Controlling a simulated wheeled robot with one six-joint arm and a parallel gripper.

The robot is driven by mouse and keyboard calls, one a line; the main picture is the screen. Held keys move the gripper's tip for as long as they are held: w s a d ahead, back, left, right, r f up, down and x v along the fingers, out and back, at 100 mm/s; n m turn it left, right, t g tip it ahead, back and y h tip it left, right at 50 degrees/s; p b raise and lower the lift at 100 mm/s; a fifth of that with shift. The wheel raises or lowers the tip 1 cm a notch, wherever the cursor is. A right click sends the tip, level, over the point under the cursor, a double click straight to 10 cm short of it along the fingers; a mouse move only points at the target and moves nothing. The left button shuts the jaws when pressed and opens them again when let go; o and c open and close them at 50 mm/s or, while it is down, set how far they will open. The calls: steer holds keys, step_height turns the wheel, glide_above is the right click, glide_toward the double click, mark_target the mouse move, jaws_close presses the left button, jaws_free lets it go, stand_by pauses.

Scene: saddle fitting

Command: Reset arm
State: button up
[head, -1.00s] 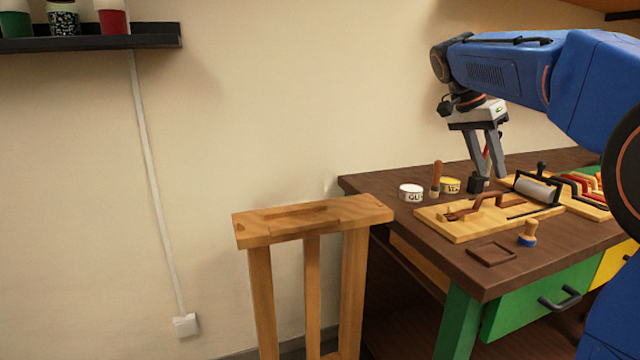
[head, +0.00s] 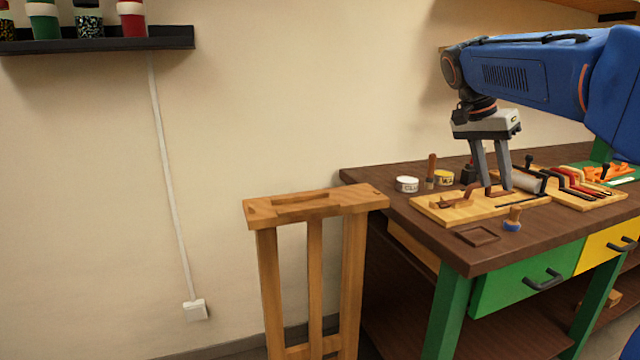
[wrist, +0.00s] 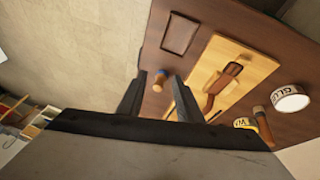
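My gripper (head: 492,180) hangs from my blue arm over the dark brown workbench (head: 390,186) in the head view. Its two grey fingers point down, in front of the tools on the bench. In the wrist view, the gripper (wrist: 158,92) shows its two dark fingers apart, with nothing held between them. A small blue and wooden knob tool (wrist: 160,76) shows beyond the gap between the fingers. A light wooden board (head: 455,211) with a brown handled piece (wrist: 222,84) lies on the bench near the fingers.
A wooden stand (head: 315,207) with a slotted top is left of the bench. White (head: 407,184) and yellow (head: 443,178) tins and a wooden-handled tool (head: 431,170) stand at the back. A dark square tray (head: 478,236) lies near the front edge. A wall shelf (head: 100,40) holds jars.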

steer(key=s+a+f+n+t+y, duration=0.1)
steer(key=s+a+f+n, duration=0.2)
steer(key=s+f, duration=0.5)
steer(key=s+a+f+n+t+y, duration=0.2)
steer(key=s+f+n, duration=0.3)
steer(key=s+f, duration=0.4)
steer(key=s+a+f+n+t+y, duration=0.1)
steer(key=s+a+f+n, duration=0.3)
steer(key=s+f, duration=0.4)
steer(key=s, duration=0.2)
steer(key=shift+s+a+f+t+y, duration=0.3)
steer(key=shift+a+f+t, duration=0.05)
steer(key=shift+t, duration=0.05)
